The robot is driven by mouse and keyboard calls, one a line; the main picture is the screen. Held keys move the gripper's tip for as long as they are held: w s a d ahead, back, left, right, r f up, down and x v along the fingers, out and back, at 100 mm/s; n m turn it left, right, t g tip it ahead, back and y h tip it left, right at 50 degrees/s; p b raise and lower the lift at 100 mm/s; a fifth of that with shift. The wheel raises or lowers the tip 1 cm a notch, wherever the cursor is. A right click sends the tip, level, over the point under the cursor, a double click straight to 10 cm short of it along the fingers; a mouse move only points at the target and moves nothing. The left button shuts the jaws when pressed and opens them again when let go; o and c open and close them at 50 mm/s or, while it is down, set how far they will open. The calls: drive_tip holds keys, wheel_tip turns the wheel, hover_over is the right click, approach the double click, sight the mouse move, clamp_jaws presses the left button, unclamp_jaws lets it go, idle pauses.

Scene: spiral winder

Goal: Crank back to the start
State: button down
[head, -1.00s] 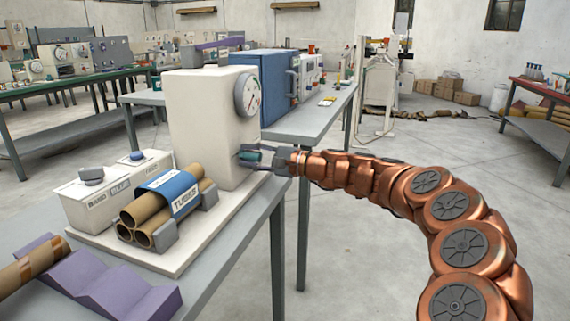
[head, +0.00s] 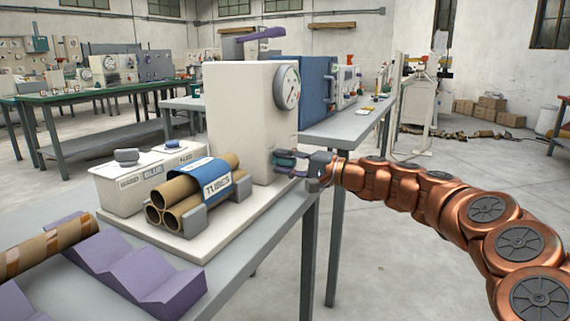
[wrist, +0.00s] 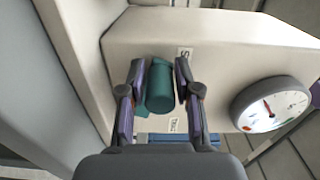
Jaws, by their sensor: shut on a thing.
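The winder is a cream box (head: 235,115) with a round dial (head: 287,87) on its right-hand face, standing on a pale base at the table's edge. A teal crank handle (head: 285,156) sticks out low on the same face, below the dial. My gripper (head: 293,164) is at this handle. In the wrist view, the teal handle (wrist: 160,88) lies between the two fingers of my gripper (wrist: 157,80), and the dial (wrist: 270,104) shows to the right. The fingers are shut on the handle. The crank's arm behind the handle is mostly hidden.
Brown tubes (head: 180,205) lie in a holder with a blue label band before the winder. Small labelled white boxes (head: 122,188) stand left of them. A purple cradle (head: 150,268) and a wrapped tube (head: 45,247) are in the near left. Open floor lies right of the table.

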drive_tip(key=c, duration=1)
unclamp_jaws()
drive_tip(key=shift+o, duration=0.2)
drive_tip(key=v, duration=1.2)
drive_tip(key=shift+f, duration=0.1)
